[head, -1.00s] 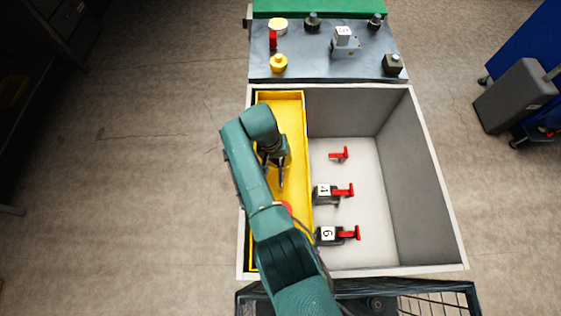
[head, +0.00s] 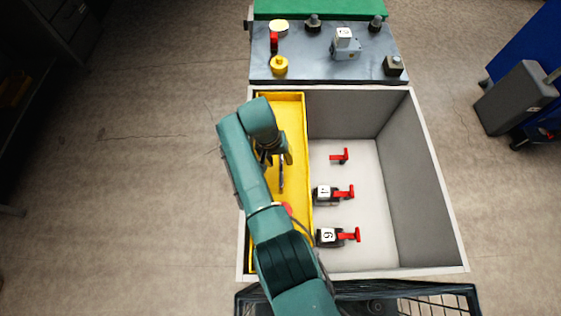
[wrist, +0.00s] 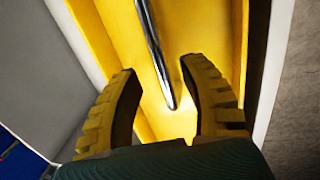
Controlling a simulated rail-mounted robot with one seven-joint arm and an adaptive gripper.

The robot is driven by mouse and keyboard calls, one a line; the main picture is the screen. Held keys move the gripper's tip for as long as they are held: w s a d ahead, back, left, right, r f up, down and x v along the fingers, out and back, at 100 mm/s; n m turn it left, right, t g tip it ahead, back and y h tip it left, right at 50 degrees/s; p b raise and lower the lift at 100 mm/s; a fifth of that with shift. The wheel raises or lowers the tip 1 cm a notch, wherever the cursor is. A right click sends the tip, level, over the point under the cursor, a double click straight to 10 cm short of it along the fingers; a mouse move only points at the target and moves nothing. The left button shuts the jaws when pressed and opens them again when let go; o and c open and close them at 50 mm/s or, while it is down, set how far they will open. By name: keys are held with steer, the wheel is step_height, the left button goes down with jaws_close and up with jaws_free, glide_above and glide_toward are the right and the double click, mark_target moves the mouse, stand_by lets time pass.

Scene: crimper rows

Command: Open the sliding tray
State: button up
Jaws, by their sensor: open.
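The sliding tray is a long yellow tray (head: 292,120) lying along the left side of the grey box in the head view. It also fills the middle of the wrist view (wrist: 117,34). My gripper (wrist: 160,92) is open over the tray, with a yellow ribbed finger on each side. A shiny metal bar (wrist: 152,45) in the wrist view ends between the fingertips, and nothing is clamped. In the head view my arm covers much of the tray, and the gripper (head: 274,160) is partly hidden behind my wrist.
The grey box (head: 433,185) has high walls. On its floor, right of the tray, are several red-handled pieces, two on dark numbered blocks (head: 327,194). A grey panel (head: 310,68) with knobs stands at the far end. The floor right of these pieces is clear.

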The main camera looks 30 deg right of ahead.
step_height(320, 180, up, 9)
steer(key=w+a, duration=0.1)
steer(key=shift+a+r, duration=0.2)
steer(key=shift+a, duration=0.15)
